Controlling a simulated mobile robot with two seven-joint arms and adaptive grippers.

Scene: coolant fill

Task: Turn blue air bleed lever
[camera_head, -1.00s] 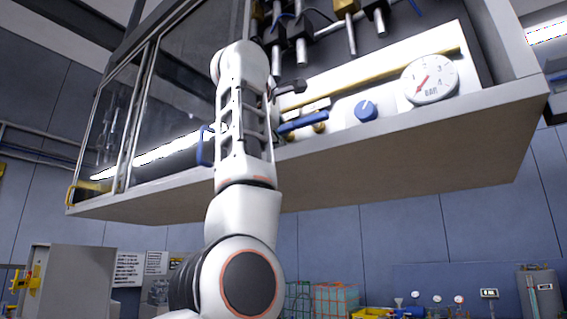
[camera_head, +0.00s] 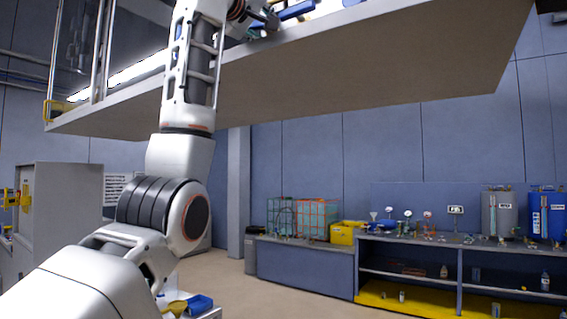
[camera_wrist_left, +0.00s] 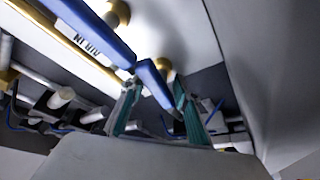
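The blue lever (camera_head: 297,10) shows at the top edge of the head view, on the cabinet's panel. In the left wrist view a long blue bar (camera_wrist_left: 92,28) runs from the upper left toward the middle, and a shorter blue end piece (camera_wrist_left: 155,84) continues it. My left gripper (camera_head: 264,20) is raised to the cabinet, just left of the lever. In the wrist view its two teal fingertips (camera_wrist_left: 158,104) are apart, with the blue end piece between them. I cannot tell whether either finger touches it. My right gripper is out of view.
The cabinet's underside (camera_head: 360,70) overhangs close beside my raised arm. Brass fittings and pipes (camera_wrist_left: 62,97) lie near the fingers. Below, a shelf bench (camera_head: 300,262) holds wire crates, a yellow bin (camera_head: 346,233) and tanks.

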